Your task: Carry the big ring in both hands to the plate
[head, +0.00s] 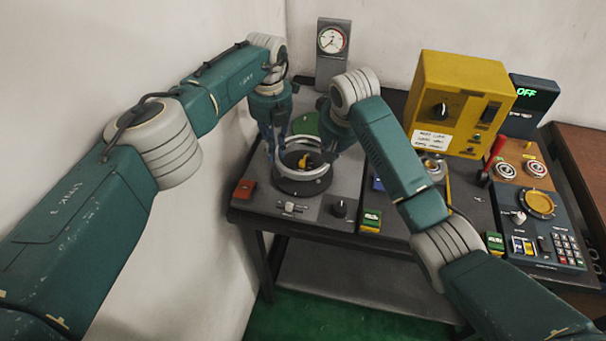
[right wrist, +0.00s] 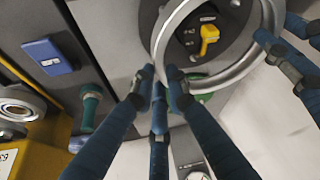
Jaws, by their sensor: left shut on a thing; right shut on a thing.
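The big ring (head: 304,177) is a pale silver band that both grippers hold from opposite sides. It also shows in the right wrist view (right wrist: 226,82). My left gripper (head: 275,150) is shut on its left side in the head view. My right gripper (head: 328,140) is shut on its right side, and its fingers also show in the right wrist view (right wrist: 163,88). Through the ring I see a dark round fixture with a yellow knob (right wrist: 208,36). The ring appears above this fixture; the exact gap is unclear. A green disc (head: 306,123) lies behind, partly hidden. I cannot tell which is the plate.
A gauge (head: 332,42) stands at the back. A yellow box (head: 460,95) and a keypad panel (head: 545,220) are on the right. A red block (head: 244,189), a slider (head: 290,207) and a black knob (head: 339,207) line the front. The wall is close on the left.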

